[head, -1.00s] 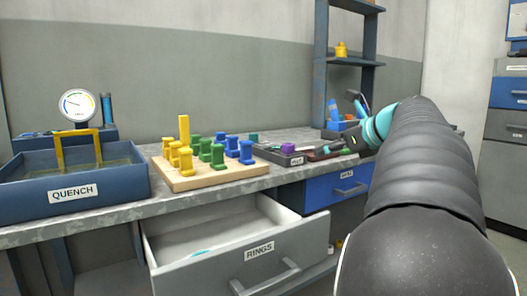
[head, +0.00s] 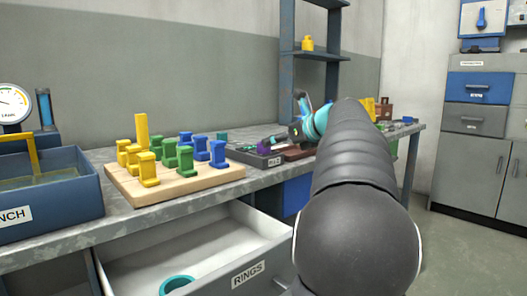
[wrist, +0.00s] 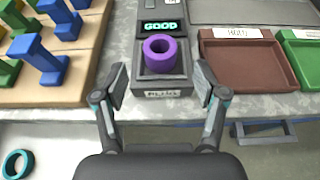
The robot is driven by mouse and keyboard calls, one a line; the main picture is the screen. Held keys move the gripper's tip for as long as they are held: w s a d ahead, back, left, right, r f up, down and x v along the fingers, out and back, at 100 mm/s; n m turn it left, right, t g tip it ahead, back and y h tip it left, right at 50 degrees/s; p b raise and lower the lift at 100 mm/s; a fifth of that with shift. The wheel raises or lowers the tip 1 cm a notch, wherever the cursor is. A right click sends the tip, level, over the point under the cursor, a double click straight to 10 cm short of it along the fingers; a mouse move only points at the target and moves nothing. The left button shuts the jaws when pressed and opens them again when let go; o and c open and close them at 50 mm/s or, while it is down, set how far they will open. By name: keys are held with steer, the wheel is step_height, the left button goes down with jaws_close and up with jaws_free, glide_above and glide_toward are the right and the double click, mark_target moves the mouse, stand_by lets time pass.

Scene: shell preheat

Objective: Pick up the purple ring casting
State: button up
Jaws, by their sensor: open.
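The purple ring casting (wrist: 160,56) sits in a small dark tray (wrist: 161,86) on the bench, below a display reading GOOD (wrist: 161,28). It also shows small in the head view (head: 263,146). My gripper (wrist: 162,98) is open and empty in the wrist view, its two fingers spread left and right, with the ring ahead of it between the finger lines and apart from them. In the head view my gripper is at the bench's back right, partly hidden by my arm.
A wooden board (head: 175,186) with yellow, green and blue pegs stands left of the ring. Brown (wrist: 242,58) and green (wrist: 301,57) trays lie to the right. The RINGS drawer (head: 245,276) is open below, with a teal ring (head: 177,285) inside. A quench tank (head: 50,195) is at far left.

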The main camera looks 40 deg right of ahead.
steer(key=shift+b+x, duration=0.55)
steer(key=shift+x, duration=2.8)
steer(key=shift+r, duration=0.2)
jaws_close()
